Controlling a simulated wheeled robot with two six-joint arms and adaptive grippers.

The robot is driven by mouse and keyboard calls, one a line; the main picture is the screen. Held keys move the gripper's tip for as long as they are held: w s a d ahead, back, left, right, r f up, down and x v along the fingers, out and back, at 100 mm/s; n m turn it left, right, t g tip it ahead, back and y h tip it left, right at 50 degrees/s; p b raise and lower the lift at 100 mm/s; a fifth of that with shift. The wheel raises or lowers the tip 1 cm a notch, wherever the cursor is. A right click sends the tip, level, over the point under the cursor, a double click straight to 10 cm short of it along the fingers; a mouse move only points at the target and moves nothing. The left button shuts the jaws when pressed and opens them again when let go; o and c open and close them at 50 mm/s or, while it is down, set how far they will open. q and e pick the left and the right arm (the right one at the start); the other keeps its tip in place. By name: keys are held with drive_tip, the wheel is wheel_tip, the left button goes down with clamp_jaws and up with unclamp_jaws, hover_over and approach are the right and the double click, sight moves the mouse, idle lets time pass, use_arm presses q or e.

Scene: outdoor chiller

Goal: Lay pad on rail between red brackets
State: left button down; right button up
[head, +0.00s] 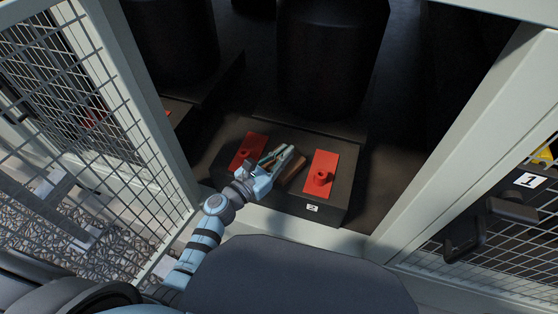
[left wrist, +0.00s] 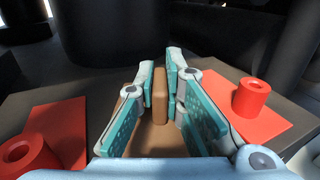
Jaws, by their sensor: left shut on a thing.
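The brown pad (head: 294,171) is between two red brackets on a dark block-like rail (head: 328,211) marked with a small label. The left red bracket (head: 247,150) and right red bracket (head: 322,174) are flat plates with round bosses. My left gripper (head: 283,156) is shut on the pad, between the brackets. The left wrist view shows the brown pad (left wrist: 160,97) between the teal-padded fingers, with a red bracket on either side. Whether the pad's underside touches the rail is hidden. My right gripper is not in view.
Large black cylinders (head: 328,60) stand behind the rail. A pale frame post (head: 155,115) is left and another (head: 465,130) is right, with wire mesh panels beside them. A black latch (head: 470,233) is on the right panel by a label 1.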

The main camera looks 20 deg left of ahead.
use_arm(q)
drive_tip(key=shift+d, duration=0.1)
drive_tip(key=shift+w, duration=0.1)
drive_tip(key=shift+f, duration=0.15)
drive_tip(key=c, duration=1.7)
unclamp_jaws()
drive_tip(key=shift+r+p, duration=0.3)
drive_tip(key=shift+p, duration=0.05)
drive_tip(key=b+v, duration=0.1)
drive_tip(key=v, duration=1.1)
drive_tip(key=shift+f, duration=0.15)
